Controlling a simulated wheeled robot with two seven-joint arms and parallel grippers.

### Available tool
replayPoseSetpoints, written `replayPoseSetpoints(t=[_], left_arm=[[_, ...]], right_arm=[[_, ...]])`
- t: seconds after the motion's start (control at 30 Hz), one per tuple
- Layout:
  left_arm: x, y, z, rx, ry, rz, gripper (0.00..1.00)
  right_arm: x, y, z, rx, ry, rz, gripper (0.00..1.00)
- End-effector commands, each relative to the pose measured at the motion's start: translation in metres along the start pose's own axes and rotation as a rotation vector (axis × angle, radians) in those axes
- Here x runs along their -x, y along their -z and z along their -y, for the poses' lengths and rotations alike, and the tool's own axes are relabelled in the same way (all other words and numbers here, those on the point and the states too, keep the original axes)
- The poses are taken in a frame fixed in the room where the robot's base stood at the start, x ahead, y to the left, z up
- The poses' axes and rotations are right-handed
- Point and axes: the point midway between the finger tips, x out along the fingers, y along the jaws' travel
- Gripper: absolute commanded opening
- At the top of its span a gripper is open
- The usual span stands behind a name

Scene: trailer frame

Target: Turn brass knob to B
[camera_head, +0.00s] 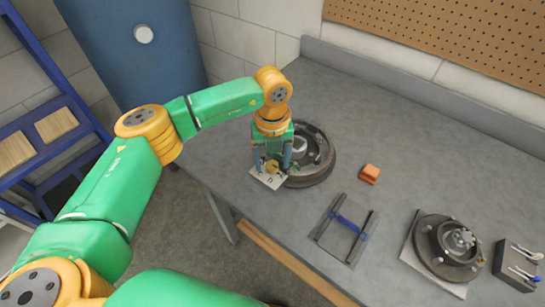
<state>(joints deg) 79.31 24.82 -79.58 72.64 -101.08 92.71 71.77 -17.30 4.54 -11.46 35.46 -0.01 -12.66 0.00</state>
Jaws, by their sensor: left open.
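The brass knob (271,167) sits on a small pale plate (268,179) with dark letters near the left end of the grey bench. The letters are too small to read surely, so I cannot tell which one the knob points to. My left gripper (272,162) points down over the plate with its jaws open, one finger on each side of the knob. Whether the fingers touch the knob cannot be made out. My right gripper is not in view.
A dark round drum assembly (320,165) stands right beside the plate and gripper. An orange block (369,173), a dark frame with a blue bar (349,222), another hub assembly (445,250) and a tool holder (516,266) lie further right. The bench's back middle is clear.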

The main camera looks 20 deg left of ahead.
Motion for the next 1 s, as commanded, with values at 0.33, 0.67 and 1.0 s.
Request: replayPoseSetpoints(t=[0.33,0.67,1.0], left_arm=[[0.000,0.000,0.000,-0.001,0.001,-0.001,0.00],[-0.001,0.000,0.001,-0.039,0.002,0.000,0.00],[-0.003,0.000,0.001,-0.277,0.003,0.001,0.00]], right_arm=[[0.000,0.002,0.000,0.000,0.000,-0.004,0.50],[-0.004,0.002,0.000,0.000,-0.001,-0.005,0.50],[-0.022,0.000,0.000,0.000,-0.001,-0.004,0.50]])
